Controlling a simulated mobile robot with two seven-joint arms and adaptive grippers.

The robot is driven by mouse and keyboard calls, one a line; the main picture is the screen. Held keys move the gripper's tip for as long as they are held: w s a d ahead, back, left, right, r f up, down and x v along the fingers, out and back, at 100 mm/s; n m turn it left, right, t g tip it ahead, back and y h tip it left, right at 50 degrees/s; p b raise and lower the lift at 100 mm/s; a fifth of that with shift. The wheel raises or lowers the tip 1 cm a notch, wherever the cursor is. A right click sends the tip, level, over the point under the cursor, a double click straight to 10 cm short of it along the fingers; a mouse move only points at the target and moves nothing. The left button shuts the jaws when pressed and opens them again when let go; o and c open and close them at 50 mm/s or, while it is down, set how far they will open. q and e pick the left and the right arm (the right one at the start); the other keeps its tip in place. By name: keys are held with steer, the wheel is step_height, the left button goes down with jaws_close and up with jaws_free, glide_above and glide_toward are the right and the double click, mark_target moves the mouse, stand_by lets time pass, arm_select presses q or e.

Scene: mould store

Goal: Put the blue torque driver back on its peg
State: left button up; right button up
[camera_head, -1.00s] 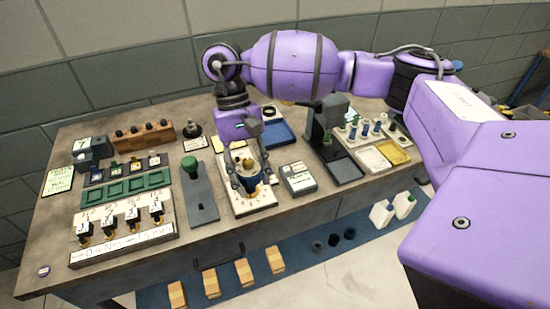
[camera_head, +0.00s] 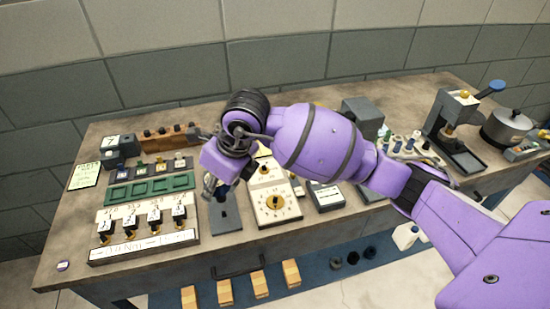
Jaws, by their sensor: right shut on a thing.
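My right gripper (camera_head: 212,190) is shut and points down over the upper part of a grey plate (camera_head: 226,218). A small bluish part shows at its fingers; it looks like the blue torque driver (camera_head: 208,186), but most of it is hidden by the fingers and wrist. Whether it touches the plate I cannot tell. A white tester (camera_head: 290,209) with a round dial stands just right of the gripper. A rack of blue- and green-topped tools (camera_head: 397,143) is partly hidden behind my right arm. I cannot tell which peg is the driver's. My left gripper is not in view.
Left on the bench (camera_head: 75,235) are a white labelled rack (camera_head: 150,243) of small blocks, a green tray (camera_head: 150,190) and a wooden block (camera_head: 165,143). A grey box (camera_head: 326,197) is right of the tester. A press (camera_head: 450,125) and pot (camera_head: 506,128) stand far right.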

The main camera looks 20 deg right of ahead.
mark_target(218, 197)
steer(key=shift+w+a+r+m, duration=0.1)
steer(key=shift+w+a+m, duration=0.1)
steer(key=shift+m, duration=0.1)
steer(key=shift+f+b, duration=0.45)
steer(key=shift+f, duration=0.4)
step_height(218, 197, down, 2)
steer(key=shift+f+b, duration=0.2)
steer(key=shift+b, duration=0.4)
steer(key=shift+f, duration=0.45)
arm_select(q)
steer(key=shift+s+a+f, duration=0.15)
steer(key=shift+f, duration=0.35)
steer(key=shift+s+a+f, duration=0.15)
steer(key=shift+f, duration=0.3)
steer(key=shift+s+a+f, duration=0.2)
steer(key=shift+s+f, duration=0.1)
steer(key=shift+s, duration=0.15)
